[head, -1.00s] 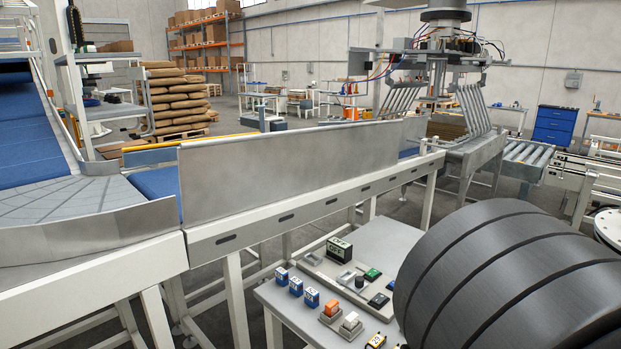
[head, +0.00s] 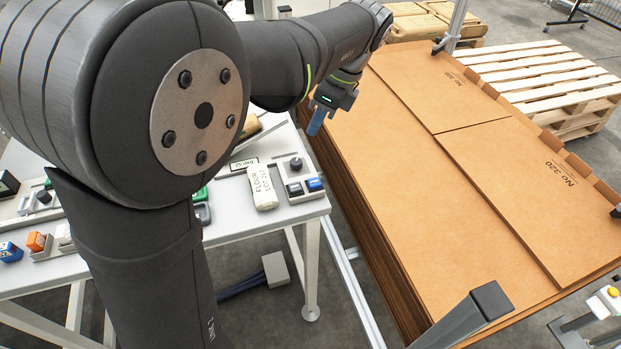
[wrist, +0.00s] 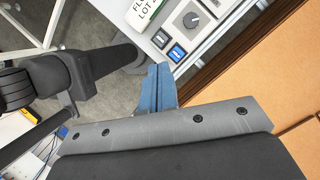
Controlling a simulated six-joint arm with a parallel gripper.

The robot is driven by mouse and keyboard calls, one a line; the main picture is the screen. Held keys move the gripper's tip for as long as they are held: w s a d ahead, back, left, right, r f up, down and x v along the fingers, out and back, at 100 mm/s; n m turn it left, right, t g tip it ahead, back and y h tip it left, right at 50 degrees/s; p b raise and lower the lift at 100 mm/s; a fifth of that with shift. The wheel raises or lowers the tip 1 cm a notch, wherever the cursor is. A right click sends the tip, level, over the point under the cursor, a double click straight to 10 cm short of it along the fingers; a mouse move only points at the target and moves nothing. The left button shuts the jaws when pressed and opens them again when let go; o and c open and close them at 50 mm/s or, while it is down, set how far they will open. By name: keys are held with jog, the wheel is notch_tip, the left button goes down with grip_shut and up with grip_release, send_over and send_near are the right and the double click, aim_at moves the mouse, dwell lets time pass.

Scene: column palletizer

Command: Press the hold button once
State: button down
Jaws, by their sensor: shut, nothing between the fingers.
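A small control box (head: 298,190) sits at the right end of the bench, with a dark knob, a dark button (head: 294,188) and a blue button (head: 315,184). In the wrist view the knob (wrist: 192,20), the blue button (wrist: 177,53) and the dark button (wrist: 161,38) show again. No lettering is legible, so I cannot tell which is the hold button. My gripper (head: 316,124) is shut and empty, its blue fingers pointing down beyond the box in the head view. In the wrist view the fingertips (wrist: 158,68) appear just below the buttons, apart from them as far as I can tell.
A white flour lot bag (head: 262,188) lies left of the box. A tall stack of brown cardboard sheets (head: 420,170) stands right of the bench. Other buttons, including an orange one (head: 38,241), sit at the bench's left. A pallet (head: 545,75) is behind.

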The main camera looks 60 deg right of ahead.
aim_at(317, 182)
jog(key=shift+s+d+f+m+t+y, duration=0.15)
jog(key=shift+f+m+t, duration=0.7)
jog(key=shift+f+m, duration=0.6)
jog(key=shift+s+a+f+m+t+y, duration=0.15)
jog(key=shift+f+m+t, duration=0.8)
jog(key=shift+m, duration=0.9)
jog(key=shift+w+d+f, duration=0.1)
jog(key=shift+f, duration=4.35)
jog(key=shift+f, duration=0.15)
jog(key=shift+f, duration=0.25)
jog(key=shift+f, duration=0.55)
jog(key=shift+r, duration=0.95)
